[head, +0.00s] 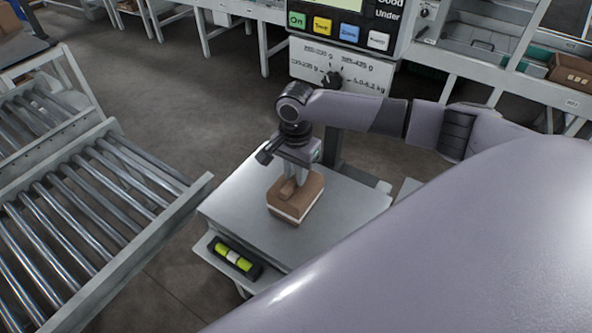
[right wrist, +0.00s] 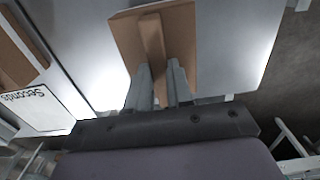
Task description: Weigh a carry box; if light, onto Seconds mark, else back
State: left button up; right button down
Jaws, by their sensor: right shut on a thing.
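The brown carry box (head: 289,212) with a pale band and a raised centre handle is at the middle of the grey scale platform (head: 347,220). Whether it rests on the platform or hangs just above it, I cannot tell. My right gripper (head: 294,176) comes from above and is shut on the box's handle. In the right wrist view my right gripper's fingers (right wrist: 160,82) flank the handle of the carry box (right wrist: 182,30). The white Seconds mark (right wrist: 42,112) lies to the left there. The scale's indicator (head: 345,50) has coloured buttons; its screen is cut off. My left gripper is out of view.
A roller conveyor (head: 90,200) runs along the left. A spirit level (head: 235,258) sits at the platform's front edge. Another brown box (right wrist: 14,58) shows at the left of the right wrist view. Benches (head: 500,85) stand behind. My arm hides the lower right.

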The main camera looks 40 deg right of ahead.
jog(key=shift+f+p, duration=0.2)
jog(key=shift+p, duration=0.1)
jog(key=c, duration=0.9)
grip_release()
jog(key=shift+f, duration=0.1)
jog(key=c, duration=0.3)
jog(key=shift+c, duration=0.2)
notch_tip(320, 180, up, 3)
jog(key=p, duration=0.3)
jog(key=shift+p, duration=0.4)
jog(key=shift+r+p, duration=0.5)
jog(key=shift+r, duration=1.55)
